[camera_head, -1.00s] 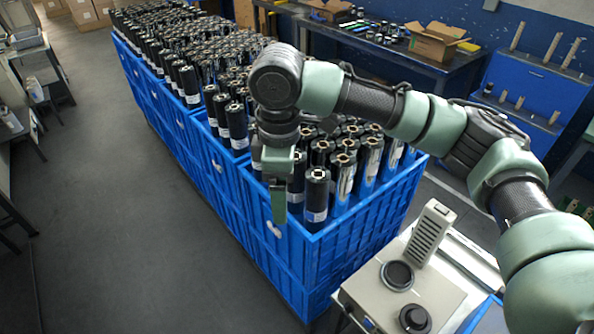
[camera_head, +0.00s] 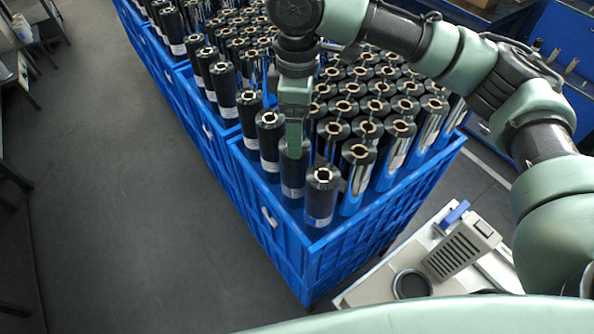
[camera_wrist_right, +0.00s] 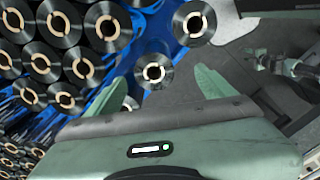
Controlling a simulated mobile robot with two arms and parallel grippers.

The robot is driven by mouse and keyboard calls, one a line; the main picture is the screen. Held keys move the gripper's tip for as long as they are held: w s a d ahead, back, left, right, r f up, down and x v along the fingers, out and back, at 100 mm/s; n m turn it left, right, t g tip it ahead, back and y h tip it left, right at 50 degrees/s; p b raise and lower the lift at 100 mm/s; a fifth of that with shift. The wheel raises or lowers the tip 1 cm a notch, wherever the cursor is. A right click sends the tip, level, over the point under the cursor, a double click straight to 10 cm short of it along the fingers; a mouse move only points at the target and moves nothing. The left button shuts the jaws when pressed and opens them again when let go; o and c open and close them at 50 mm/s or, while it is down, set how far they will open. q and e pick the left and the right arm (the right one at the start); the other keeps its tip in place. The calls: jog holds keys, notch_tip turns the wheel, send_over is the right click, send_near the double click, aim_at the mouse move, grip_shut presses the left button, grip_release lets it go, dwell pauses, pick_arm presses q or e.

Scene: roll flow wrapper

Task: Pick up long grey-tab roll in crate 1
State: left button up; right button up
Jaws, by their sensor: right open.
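The nearest blue crate (camera_head: 300,250) holds several upright dark rolls with pale cores. One roll (camera_head: 321,195) stands at its near corner and another (camera_head: 292,178) just behind it; both have a pale grey-white band low on the side. I cannot tell which is the long grey-tab one. My right gripper (camera_head: 294,146) points down over the crate's left row, one finger overlapping the second roll. In the right wrist view the right gripper (camera_wrist_right: 164,84) is open, with a roll's end (camera_wrist_right: 154,71) showing between its fingers, apparently beyond the tips. My left gripper is out of view.
More roll-filled blue crates (camera_head: 205,120) continue toward the back left. A pale machine (camera_head: 462,250) stands to the right of the near crate. Grey floor (camera_head: 110,220) lies open on the left. Neighbouring rolls (camera_wrist_right: 108,25) crowd the gripper's left side in the wrist view.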

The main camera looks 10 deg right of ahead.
jog(key=b, duration=0.3)
send_near(295, 175)
jog(key=shift+w+d+f, duration=0.3)
jog(key=shift+w+f, duration=0.05)
jog(key=shift+w, duration=0.25)
jog(key=shift+w+d+f, duration=0.25)
jog(key=shift+w+f, duration=0.05)
jog(key=shift+w, duration=0.25)
jog(key=shift+f+b, duration=0.2)
jog(key=shift+b, duration=0.1)
jog(key=shift+f, duration=0.6)
jog(key=f+p, duration=0.1)
jog(key=f, duration=0.1)
jog(key=f+p, duration=0.1)
jog(key=f, duration=0.1)
jog(key=f+p, duration=0.1)
jog(key=f, duration=0.1)
jog(key=shift+w+a+f, duration=0.2)
jog(key=shift+w, duration=0.2)
grip_shut()
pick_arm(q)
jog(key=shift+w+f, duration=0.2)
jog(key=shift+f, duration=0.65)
pick_arm(e)
jog(key=shift+w+r, duration=0.1)
